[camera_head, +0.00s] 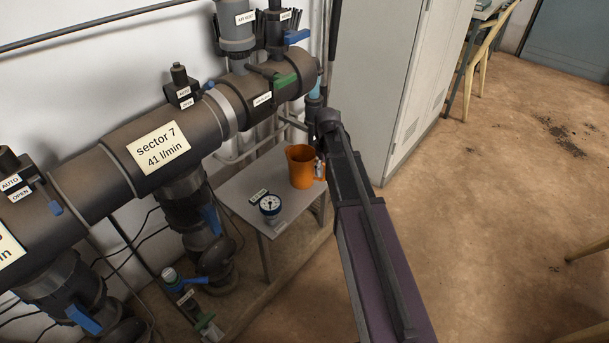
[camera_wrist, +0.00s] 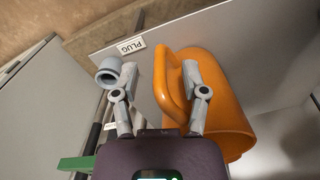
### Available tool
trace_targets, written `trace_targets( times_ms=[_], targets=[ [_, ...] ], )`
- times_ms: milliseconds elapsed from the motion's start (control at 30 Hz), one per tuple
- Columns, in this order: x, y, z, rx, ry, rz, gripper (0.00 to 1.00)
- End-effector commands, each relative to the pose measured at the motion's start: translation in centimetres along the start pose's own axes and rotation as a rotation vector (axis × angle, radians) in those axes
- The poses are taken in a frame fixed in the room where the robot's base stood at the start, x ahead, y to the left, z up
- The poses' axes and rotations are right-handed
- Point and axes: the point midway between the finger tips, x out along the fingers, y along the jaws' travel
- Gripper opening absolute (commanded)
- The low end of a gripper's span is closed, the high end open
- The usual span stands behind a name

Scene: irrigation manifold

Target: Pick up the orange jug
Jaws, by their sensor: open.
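The orange jug (camera_head: 301,168) stands upright on a small grey table (camera_head: 233,187) below the pipe manifold. In the wrist view the jug (camera_wrist: 225,108) fills the right of centre, with its handle (camera_wrist: 161,82) towards the left. My gripper (camera_wrist: 157,78) is open, its two fingers spread. The handle appears between the fingers, closer to the right one, which overlaps the jug's body in the picture. I cannot tell whether any finger touches it. In the head view my arm hides most of the gripper, just right of the jug.
A round gauge (camera_head: 270,205) sits at the table's front. In the wrist view, a grey ring-ended piece (camera_wrist: 112,74) is close by the left finger, and a PLUG label (camera_wrist: 130,46) lies beyond. Thick manifold pipes (camera_head: 110,160) run left; a grey cabinet (camera_head: 395,90) stands behind.

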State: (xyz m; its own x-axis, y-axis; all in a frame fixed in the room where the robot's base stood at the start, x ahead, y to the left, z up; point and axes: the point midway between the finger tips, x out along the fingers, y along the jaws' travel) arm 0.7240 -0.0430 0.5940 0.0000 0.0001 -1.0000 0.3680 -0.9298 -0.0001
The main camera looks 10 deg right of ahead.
Motion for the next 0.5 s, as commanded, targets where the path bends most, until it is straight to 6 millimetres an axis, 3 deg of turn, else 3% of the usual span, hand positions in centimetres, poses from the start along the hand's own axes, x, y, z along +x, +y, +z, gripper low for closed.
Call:
trace_targets(
  times_ms=[200,500],
  targets=[
    [1.6,-0.04,-0.01,0.0,0.0,0.0,0.57],
    [1.72,-0.05,-0.01,0.0,0.0,0.0,0.57]
  ],
)
